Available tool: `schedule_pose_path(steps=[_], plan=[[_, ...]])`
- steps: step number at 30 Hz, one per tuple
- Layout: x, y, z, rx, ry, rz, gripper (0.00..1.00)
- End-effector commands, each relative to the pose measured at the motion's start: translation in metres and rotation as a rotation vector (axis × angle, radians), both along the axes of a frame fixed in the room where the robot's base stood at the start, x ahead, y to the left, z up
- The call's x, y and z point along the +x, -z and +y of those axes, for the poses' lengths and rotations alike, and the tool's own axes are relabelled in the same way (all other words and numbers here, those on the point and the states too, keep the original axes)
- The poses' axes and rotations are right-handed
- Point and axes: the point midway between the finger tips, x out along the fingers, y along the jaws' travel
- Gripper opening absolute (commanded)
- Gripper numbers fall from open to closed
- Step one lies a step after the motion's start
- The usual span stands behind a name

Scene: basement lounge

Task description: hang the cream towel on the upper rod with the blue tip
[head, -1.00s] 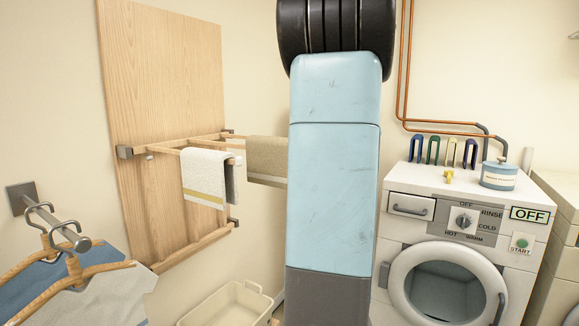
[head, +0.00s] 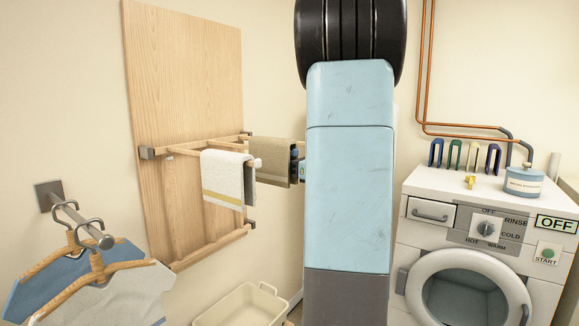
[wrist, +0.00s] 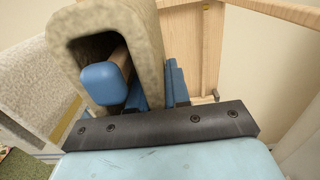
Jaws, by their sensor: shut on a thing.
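The cream towel looks beige-tan in the head view (head: 271,160), behind and right of a white towel. In the wrist view (wrist: 185,35) it arches as a fold around a wooden rod with a blue tip (wrist: 101,84); the tip pokes out inside the fold. My gripper (wrist: 155,88) is shut on one hanging side of this towel, beside the rod, with a blue finger on each side of the cloth.
A white towel (head: 224,175) with a yellow band hangs on a nearer rod with a pale tip. The wooden rack panel (head: 185,75) is on the wall. Hangers with clothes (head: 95,265) are front left, a basket (head: 240,305) below, a washing machine (head: 480,240) right.

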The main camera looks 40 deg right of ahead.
Motion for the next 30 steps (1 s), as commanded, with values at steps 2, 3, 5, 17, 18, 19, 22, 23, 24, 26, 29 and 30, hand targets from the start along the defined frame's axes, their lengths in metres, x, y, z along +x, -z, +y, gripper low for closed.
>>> schedule_pose_path(steps=[2,3,5,17,18,19,22,23,24,26,29,30], plan=[[0.005,0.0,0.002,0.0,-0.001,-0.001,0.0],[0.008,0.0,0.003,0.0,-0.001,-0.001,0.0],[0.011,0.0,0.005,0.0,-0.001,-0.001,0.0],[0.014,0.014,0.005,0.001,0.0,-0.001,0.0],[0.014,0.014,0.005,0.001,0.0,-0.001,0.0],[0.014,0.015,0.005,0.001,0.0,-0.001,0.0],[0.014,0.015,0.005,0.001,0.0,-0.001,0.0],[0.014,0.015,0.005,0.0,0.0,-0.001,0.0],[0.014,0.015,0.005,0.0,0.0,-0.001,0.0],[0.014,0.015,0.005,0.0,0.0,-0.001,0.0],[0.014,0.015,0.005,0.0,0.0,-0.001,0.21],[0.014,0.015,0.005,0.0,0.0,-0.001,0.25]])
